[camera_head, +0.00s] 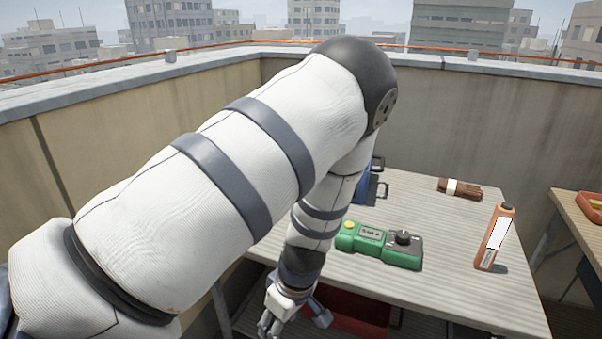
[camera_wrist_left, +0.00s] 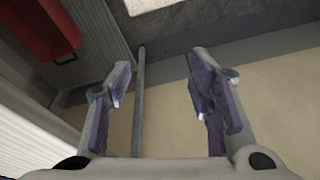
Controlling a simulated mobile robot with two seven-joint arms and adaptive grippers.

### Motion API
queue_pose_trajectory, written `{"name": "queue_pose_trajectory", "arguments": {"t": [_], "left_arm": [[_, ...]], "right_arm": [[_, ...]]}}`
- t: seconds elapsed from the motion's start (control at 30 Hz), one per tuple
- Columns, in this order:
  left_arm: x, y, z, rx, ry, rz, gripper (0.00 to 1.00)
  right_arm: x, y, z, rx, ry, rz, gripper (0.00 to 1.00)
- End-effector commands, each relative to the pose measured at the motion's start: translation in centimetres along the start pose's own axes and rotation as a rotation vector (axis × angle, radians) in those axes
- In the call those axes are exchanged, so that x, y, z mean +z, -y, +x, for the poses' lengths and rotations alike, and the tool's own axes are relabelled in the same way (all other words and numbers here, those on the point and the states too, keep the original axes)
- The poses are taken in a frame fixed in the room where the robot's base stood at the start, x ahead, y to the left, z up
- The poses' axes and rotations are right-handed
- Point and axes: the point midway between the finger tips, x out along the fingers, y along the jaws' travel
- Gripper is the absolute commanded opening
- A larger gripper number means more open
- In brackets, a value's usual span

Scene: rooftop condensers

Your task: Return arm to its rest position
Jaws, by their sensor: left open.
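My left arm comes in from the left in the head view and bends down at the elbow in front of the table. My left gripper (camera_head: 273,325) hangs low at the table's front left side, partly cut off by the bottom edge. In the left wrist view my left gripper (camera_wrist_left: 165,90) has its two fingers well apart with nothing between them. My right gripper does not show.
A wooden-topped table (camera_head: 440,290) holds a green device (camera_head: 378,243), an orange-and-white canister (camera_head: 495,238), a brown bundle (camera_head: 458,189) and a blue item (camera_head: 372,186). A red bin (camera_head: 355,312) sits below it, also in the wrist view (camera_wrist_left: 42,28). Parapet walls stand behind.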

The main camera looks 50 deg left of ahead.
Motion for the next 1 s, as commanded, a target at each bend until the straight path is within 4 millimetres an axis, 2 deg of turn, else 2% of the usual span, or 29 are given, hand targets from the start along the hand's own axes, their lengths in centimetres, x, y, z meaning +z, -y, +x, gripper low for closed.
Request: {"name": "queue_pose_trajectory", "arguments": {"t": [0.1, 0.17, 0.27, 0.3, 0.33, 0.4, 0.5, 0.6, 1.0], "left_arm": [[0.0, 0.0, 0.0, 0.000, 0.000, -0.001, 0.48], [0.3, 1.3, 0.8, -0.018, -0.008, 0.075, 0.48], [1.9, 7.2, 4.1, -0.074, -0.011, 0.505, 0.48], [3.1, 10.1, 5.2, -0.085, 0.012, 0.728, 0.48], [4.1, 12.1, 5.8, -0.083, 0.038, 0.890, 0.48], [6.6, 16.3, 6.5, -0.053, 0.116, 1.217, 0.48], [9.5, 20.2, 6.3, 0.027, 0.212, 1.518, 0.48], [11.0, 21.8, 5.9, 0.081, 0.257, 1.645, 0.48], [11.2, 21.9, 5.8, 0.089, 0.261, 1.659, 0.48]], "right_arm": [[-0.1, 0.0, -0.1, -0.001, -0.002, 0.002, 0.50], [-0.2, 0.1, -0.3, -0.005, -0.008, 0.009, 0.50], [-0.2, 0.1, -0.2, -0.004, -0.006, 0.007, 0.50], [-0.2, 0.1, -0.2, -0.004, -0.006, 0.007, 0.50], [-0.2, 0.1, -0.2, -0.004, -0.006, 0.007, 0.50], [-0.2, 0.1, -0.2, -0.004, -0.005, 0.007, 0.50], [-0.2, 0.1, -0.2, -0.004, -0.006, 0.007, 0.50], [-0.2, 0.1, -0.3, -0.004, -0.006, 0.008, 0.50], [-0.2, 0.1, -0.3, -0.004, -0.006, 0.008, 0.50]]}}
